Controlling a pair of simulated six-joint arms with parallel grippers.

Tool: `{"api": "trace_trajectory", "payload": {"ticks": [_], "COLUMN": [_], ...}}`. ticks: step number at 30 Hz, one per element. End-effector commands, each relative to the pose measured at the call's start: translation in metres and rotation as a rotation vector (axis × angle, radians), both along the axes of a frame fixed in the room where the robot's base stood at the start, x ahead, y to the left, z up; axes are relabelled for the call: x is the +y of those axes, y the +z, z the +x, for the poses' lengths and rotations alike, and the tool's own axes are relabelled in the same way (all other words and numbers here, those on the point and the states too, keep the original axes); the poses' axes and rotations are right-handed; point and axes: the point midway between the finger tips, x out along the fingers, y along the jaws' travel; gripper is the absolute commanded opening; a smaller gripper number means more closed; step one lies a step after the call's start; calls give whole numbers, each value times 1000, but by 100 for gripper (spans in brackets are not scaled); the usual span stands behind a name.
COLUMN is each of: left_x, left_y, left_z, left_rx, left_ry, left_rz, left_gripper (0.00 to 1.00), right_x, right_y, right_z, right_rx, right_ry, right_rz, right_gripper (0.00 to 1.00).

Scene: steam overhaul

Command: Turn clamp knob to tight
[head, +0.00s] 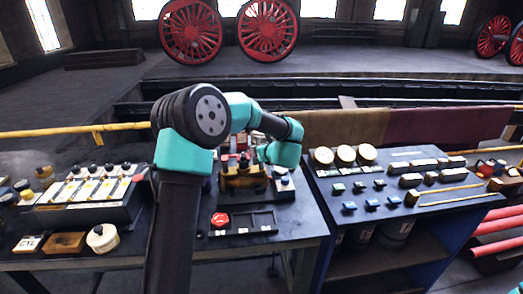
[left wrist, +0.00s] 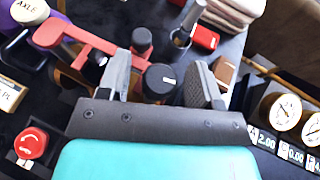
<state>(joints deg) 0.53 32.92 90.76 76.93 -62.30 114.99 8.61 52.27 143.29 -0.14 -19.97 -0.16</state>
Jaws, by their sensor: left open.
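In the left wrist view, a round black knob (left wrist: 160,82) with a short white mark on top, which looks like the clamp knob, sits between the fingers of my left gripper (left wrist: 160,64). The gripper is open, with one finger on each side of the knob and visible gaps. A red bar (left wrist: 88,38) with a smaller dark knob (left wrist: 142,40) lies just beyond it. In the head view, my arm and wrist hide the fingers, and the brass and red fixture (head: 243,180) shows below the wrist. I cannot read the knob's setting.
A red push button (left wrist: 31,143) is at the lower left of the wrist view; it also shows in the head view (head: 220,219). Round gauges (left wrist: 286,112) stand close on the right. A panel of switches (head: 85,195) lies left, and a blue-edged console (head: 400,180) right.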

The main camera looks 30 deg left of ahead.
Motion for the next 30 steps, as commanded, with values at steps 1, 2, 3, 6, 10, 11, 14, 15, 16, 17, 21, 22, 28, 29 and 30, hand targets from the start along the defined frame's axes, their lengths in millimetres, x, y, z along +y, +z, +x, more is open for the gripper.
{"api": "trace_trajectory", "payload": {"ticks": [1,2,3,6,10,11,14,15,16,17,21,22,28,29,30], "left_x": [0,0,0,0,0,0,0,0,0,0,0,0,0,0,0], "left_y": [0,0,0,0,0,0,0,0,0,0,0,0,0,0,0], "left_z": [0,0,0,0,0,0,0,0,0,0,0,0,-1,-1,-1], "left_rx": [0,0,0,0,0,0,0,0,0,0,0,0,0,0,0], "left_ry": [0,0,0,0,0,0,0,0,0,0,0,-1,-24,-32,-43], "left_rz": [0,0,0,0,0,0,0,0,0,0,0,0,1,1,0], "left_gripper": [59,59,59,51,38,35,26,22,19,16,10,10,10,10,10], "right_x": [0,0,0,0,0,0,0,0,0,0,0,0,0,0,0], "right_y": [0,0,0,0,0,0,0,0,0,0,0,0,0,0,0], "right_z": [0,0,0,0,0,0,0,0,0,0,0,0,0,0,0], "right_rx": [0,0,0,0,0,0,0,0,0,0,0,0,0,0,0], "right_ry": [0,0,0,0,0,0,0,0,0,0,0,0,0,0,0], "right_rz": [0,0,0,0,0,0,0,0,0,0,0,0,0,0,0], "right_gripper": [43,43,43,43,43,43,43,43,43,43,43,43,43,43,43]}}
